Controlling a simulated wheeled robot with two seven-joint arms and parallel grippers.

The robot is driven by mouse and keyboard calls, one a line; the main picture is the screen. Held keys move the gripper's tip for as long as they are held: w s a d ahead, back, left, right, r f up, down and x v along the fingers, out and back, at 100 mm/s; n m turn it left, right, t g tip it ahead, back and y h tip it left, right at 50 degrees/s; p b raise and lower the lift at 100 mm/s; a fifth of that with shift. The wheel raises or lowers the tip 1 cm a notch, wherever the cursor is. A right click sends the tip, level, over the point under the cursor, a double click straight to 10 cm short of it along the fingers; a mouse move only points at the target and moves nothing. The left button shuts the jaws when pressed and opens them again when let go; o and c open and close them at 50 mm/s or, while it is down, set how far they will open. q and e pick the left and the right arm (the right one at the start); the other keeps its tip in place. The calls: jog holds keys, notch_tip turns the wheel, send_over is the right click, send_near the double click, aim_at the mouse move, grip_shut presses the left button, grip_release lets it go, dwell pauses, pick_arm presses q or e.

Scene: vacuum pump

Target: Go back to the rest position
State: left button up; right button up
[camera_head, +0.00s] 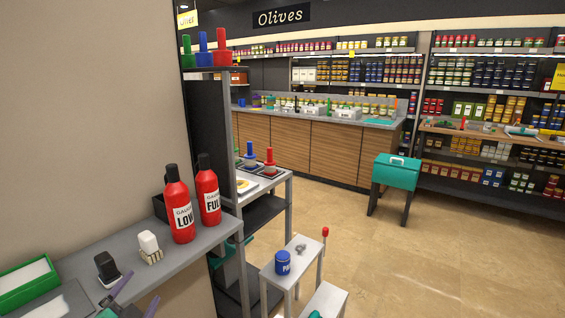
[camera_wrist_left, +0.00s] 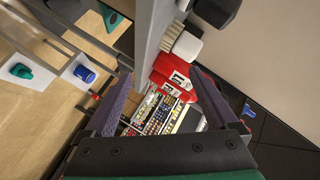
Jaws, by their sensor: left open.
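My left gripper (camera_head: 142,287) is at the lower left of the head view, beside the grey shelf (camera_head: 190,247). Its two purple fingers are apart with nothing seen between them. In the left wrist view the same gripper (camera_wrist_left: 160,68) shows both fingers spread, with the shelf edge, a white-topped brush (camera_wrist_left: 187,46) and red bottles (camera_wrist_left: 172,72) beyond them. In the head view the brush (camera_head: 149,243) stands on the shelf, near two red bottles labelled LOW (camera_head: 180,212) and FULL (camera_head: 208,192). My right gripper is not in view.
A black-handled item (camera_head: 105,266) and a green tray (camera_head: 27,285) are also on the shelf, close to the gripper. A white stool (camera_head: 298,268) bears a blue can (camera_head: 283,262). A teal box on legs (camera_head: 397,172) stands farther right. The floor at right is clear.

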pick_arm(q)
jog(key=s+d+f+n+g+h, duration=0.2)
jog(key=s+d+f+n+g, duration=0.2)
jog(key=s+f+g, duration=0.35)
jog(key=s+d+f+n+g+h, duration=0.1)
jog(key=s+d+f+n+g, duration=0.25)
jog(key=s+f, duration=0.65)
jog(key=s+f+g, duration=0.1)
jog(key=s+f, duration=0.2)
jog(key=f, duration=1)
jog(key=s+f+g, duration=0.1)
jog(key=s+f, duration=0.1)
jog(key=f, duration=1)
jog(key=s+a+f, duration=0.2)
jog(key=s+f, duration=1)
jog(key=s, duration=0.3)
jog(key=shift+m+g, duration=0.4)
jog(key=shift+m, duration=0.05)
jog(key=shift+s, duration=0.1)
